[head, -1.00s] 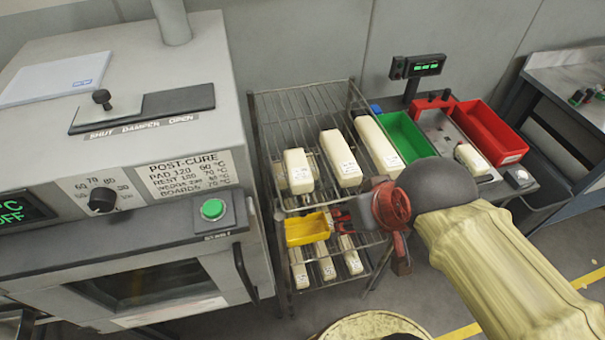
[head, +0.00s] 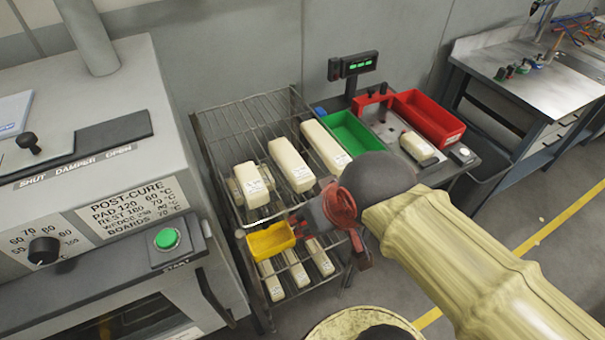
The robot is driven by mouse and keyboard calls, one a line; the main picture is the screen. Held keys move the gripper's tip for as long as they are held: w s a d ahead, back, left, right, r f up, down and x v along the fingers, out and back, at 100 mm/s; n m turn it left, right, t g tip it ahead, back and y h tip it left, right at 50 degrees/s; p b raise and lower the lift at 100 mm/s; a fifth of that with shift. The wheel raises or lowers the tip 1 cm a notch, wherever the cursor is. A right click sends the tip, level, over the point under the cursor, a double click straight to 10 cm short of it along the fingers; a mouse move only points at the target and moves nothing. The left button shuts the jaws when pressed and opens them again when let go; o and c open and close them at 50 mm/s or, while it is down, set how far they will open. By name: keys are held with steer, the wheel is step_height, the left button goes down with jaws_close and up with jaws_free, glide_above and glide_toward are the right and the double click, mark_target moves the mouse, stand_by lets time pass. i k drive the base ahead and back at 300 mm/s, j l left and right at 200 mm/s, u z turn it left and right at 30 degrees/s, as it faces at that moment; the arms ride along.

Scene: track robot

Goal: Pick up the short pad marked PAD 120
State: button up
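Cream-coloured pads with small white labels lie on the wire rack (head: 232,118). On its upper level are a shorter-looking left pad (head: 250,185), a middle pad (head: 291,165) and a right pad (head: 325,146). Several more lie on the lower level, such as one pad (head: 295,268). Another short pad (head: 415,145) lies on the scale. The labels are too small to read, so I cannot tell which is PAD 120. My gripper (head: 301,224) is at the rack's front, below the upper pads and beside a yellow bin (head: 270,240).
The post-cure oven (head: 100,165) with a green start button (head: 167,239) stands left of the rack. Right of the rack are a green bin (head: 352,131), a red bin (head: 428,117) and a scale display (head: 359,64). A workbench (head: 520,75) stands at far right.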

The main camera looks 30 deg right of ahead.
mark_target(255, 194)
steer(key=k+j+z, duration=0.1)
steer(key=k+z, duration=0.35)
steer(key=z, duration=0.25)
steer(key=k+z, duration=0.35)
steer(key=i+l, duration=0.05)
steer(key=i, duration=0.05)
